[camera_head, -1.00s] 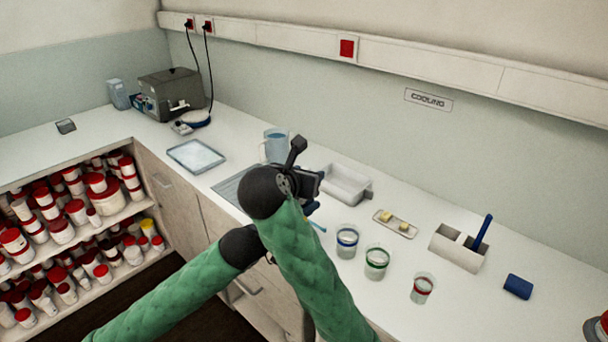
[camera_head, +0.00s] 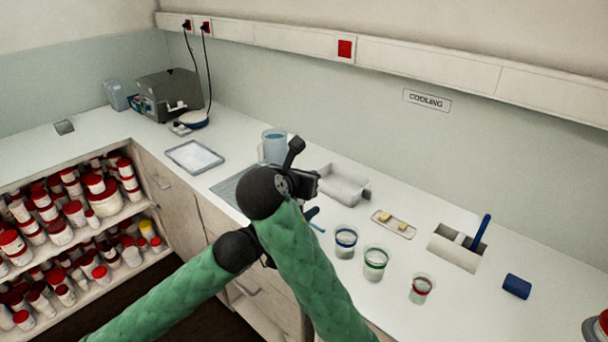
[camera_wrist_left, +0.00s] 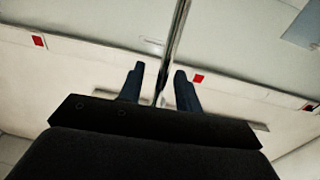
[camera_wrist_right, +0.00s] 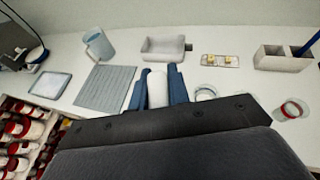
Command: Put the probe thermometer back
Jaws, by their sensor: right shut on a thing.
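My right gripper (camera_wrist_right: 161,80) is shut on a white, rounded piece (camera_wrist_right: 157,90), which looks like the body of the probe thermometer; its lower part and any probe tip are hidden. My left gripper (camera_wrist_left: 158,78) has its blue fingers apart; a thin metallic rod crosses behind and between them, and I cannot tell what it belongs to. A white two-compartment holder (camera_head: 454,251) with a blue-handled tool (camera_head: 482,232) stands at the right.
Beakers with blue (camera_head: 346,240), green (camera_head: 375,262) and red (camera_head: 421,289) rings stand near the front. A butter dish (camera_head: 393,224), blue roll (camera_head: 517,286), jug (camera_head: 274,146) and ribbed mat (camera_wrist_right: 106,88) are on the counter. Free counter lies around the holder.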

